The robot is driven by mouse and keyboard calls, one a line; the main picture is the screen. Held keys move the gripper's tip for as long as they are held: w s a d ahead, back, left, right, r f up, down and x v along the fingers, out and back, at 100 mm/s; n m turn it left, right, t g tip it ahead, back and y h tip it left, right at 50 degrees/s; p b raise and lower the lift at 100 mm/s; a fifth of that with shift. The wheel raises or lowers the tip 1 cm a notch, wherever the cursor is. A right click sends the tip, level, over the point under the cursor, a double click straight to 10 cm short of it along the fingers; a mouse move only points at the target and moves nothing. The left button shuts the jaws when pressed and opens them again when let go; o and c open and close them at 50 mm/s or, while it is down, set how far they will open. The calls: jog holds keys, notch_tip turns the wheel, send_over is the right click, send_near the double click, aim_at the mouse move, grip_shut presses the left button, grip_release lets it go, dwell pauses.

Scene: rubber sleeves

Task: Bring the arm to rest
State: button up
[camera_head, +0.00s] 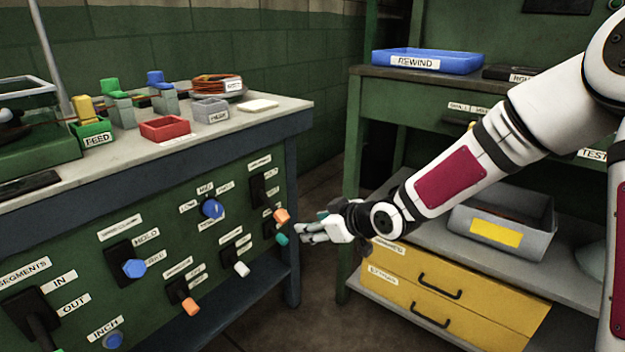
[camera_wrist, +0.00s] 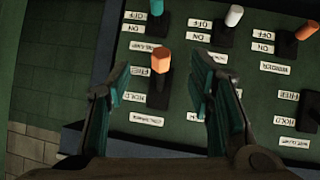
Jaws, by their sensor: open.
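My white and black arm with a dark red panel reaches in from the right in the head view. My gripper (camera_head: 312,233) is near the right end of the green control panel (camera_head: 75,245), close to an orange-tipped switch (camera_head: 281,215) and a teal-tipped switch (camera_head: 281,239). In the wrist view my gripper (camera_wrist: 160,85) has its two fingers well apart, with nothing held. An orange-tipped switch (camera_wrist: 160,60) shows between the fingers. I cannot tell whether the fingers touch the panel.
The panel carries several more switches and knobs, such as a blue one (camera_head: 134,268). The bench top (camera_head: 262,116) holds a red tray (camera_head: 165,128) and other bins. A shelf at right holds a grey bin (camera_head: 503,221) above yellow drawers (camera_head: 455,295). Floor shows between bench and shelf.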

jog(key=s+d+r+m+g+h, duration=0.25)
jog(key=s+d+r+h, duration=0.2)
jog(key=s+d, duration=0.5)
jog(key=s+d+r+m+g+h, duration=0.25)
jog(key=s+d+h, duration=0.25)
jog(key=s+d, duration=0.4)
jog(key=s+r+m+g+y, duration=0.1)
jog(key=s+r+m+g, duration=0.15)
jog(key=s, duration=1.05)
jog(key=s+r+m+g+y, duration=0.1)
jog(key=s+r+m, duration=0.25)
jog(key=s, duration=1.05)
notch_tip(320, 180, up, 37)
jog(key=t+p, duration=0.4)
jog(key=p, duration=3.2)
jog(key=shift+w+d, duration=0.15)
jog(key=shift+d, duration=0.05)
jog(key=shift+c, duration=0.5)
